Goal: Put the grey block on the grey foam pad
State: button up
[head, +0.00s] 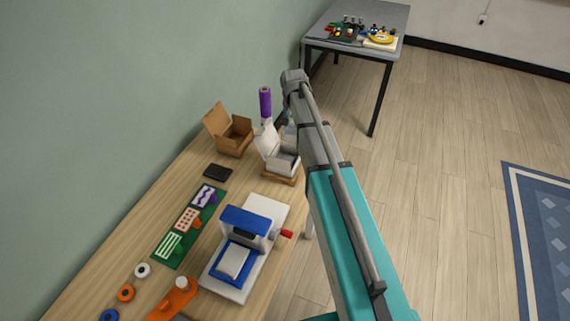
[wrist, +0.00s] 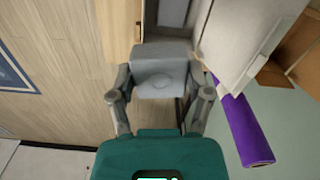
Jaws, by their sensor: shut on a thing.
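The grey block (wrist: 163,68) is between the two fingers of my gripper (wrist: 160,88) in the wrist view, and the gripper is shut on it. A white open box (head: 272,145) stands on the bench in the head view, with a grey surface inside it (head: 286,161). This looks like the grey foam pad, and it also shows at the top of the wrist view (wrist: 173,12). The block is apart from the pad, beside the box. In the head view my arm hides most of the gripper and block.
A brown cardboard box (head: 232,135) and a purple roll (head: 265,101) stand near the white box. A black slab (head: 217,172), a green board (head: 172,243) and a blue-and-white machine (head: 243,235) lie along the bench. A grey table (head: 340,43) with small items stands farther back.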

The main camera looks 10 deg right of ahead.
jog(key=s+d+f+m+b, duration=0.1)
jog(key=s+f, duration=0.1)
jog(key=s, duration=0.4)
jog(key=s+d+f+b, duration=0.1)
jog(key=s+d+b, duration=0.1)
jog(key=s, duration=0.3)
jog(key=shift+s+d+f+m, duration=0.2)
jog(key=shift+s+f+m, duration=0.15)
jog(key=shift+s+m, duration=0.05)
jog(key=shift+w, duration=0.1)
jog(key=b, duration=0.8)
send_near(286, 157)
jog(key=s+f, duration=0.1)
jog(key=s, duration=0.1)
jog(key=s+f, duration=0.1)
jog(key=shift+s+d+f, duration=0.1)
jog(key=shift+s+f, duration=0.05)
jog(key=shift+s, duration=0.25)
jog(key=shift+w+a+f+b, duration=0.25)
jog(key=shift+w+f+b, duration=0.25)
jog(key=shift+b, duration=0.1)
jog(key=shift+w+a+f+b, duration=0.1)
jog(key=shift+w+f+b, duration=0.15)
jog(key=shift+f+b, duration=0.15)
jog(key=shift+w+f+b, duration=0.1)
jog(key=shift+f+b, duration=1.5)
jog(key=shift+f, duration=0.05)
